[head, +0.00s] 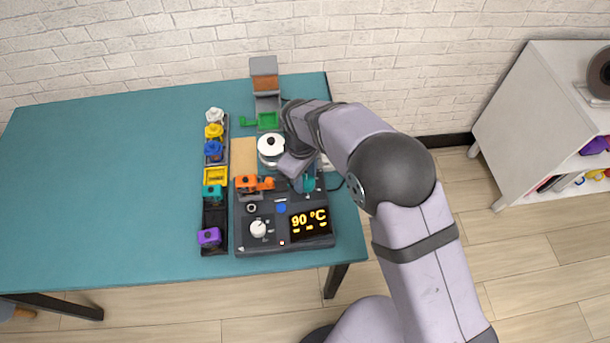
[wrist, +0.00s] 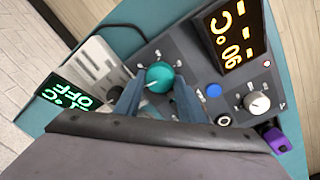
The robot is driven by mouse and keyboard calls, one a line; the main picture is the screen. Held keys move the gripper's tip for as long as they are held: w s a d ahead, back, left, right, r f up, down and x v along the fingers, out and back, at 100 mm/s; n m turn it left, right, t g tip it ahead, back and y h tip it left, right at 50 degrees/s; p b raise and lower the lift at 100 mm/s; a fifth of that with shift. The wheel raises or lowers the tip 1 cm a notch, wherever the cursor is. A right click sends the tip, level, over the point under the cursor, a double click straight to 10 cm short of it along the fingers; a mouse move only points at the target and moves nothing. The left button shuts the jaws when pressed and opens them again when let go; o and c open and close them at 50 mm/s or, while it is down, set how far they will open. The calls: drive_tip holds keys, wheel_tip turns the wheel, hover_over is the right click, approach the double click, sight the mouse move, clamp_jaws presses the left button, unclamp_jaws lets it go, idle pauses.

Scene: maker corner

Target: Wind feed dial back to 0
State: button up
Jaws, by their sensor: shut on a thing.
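A dark control panel (head: 240,220) stands near the table's right front corner. A teal dial (wrist: 160,74) with a white pointer line sits on it between the fingers of my gripper (wrist: 158,92). The gripper is shut on this dial. In the wrist view the pointer line points left and slightly down. In the head view the teal dial (head: 309,184) is partly hidden by my gripper and wrist. A white dial (wrist: 258,103) is farther along the panel, apart from my gripper. I cannot read a label naming the feed dial.
An amber display (head: 309,223) reads 90 °C. A blue button (wrist: 214,90) and an orange part (head: 253,183) are on the panel. A dark rack (head: 214,219) with coloured knobs stands left. The table's left side is clear.

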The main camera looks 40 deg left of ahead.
sight(304, 183)
drive_tip(key=shift+a+n, duration=0.1)
drive_tip(key=shift+n, duration=0.9)
drive_tip(key=shift+r, duration=0.1)
drive_tip(key=o, duration=1)
drive_tip(key=shift+o, duration=0.2)
drive_tip(key=shift+s+r+b, duration=0.15)
drive_tip(key=shift+r+b, duration=0.3)
drive_tip(key=shift+r, duration=1.35)
drive_tip(key=shift+s+r+b, duration=0.1)
drive_tip(key=shift+r+b, duration=0.3)
drive_tip(key=shift+r, duration=1.4)
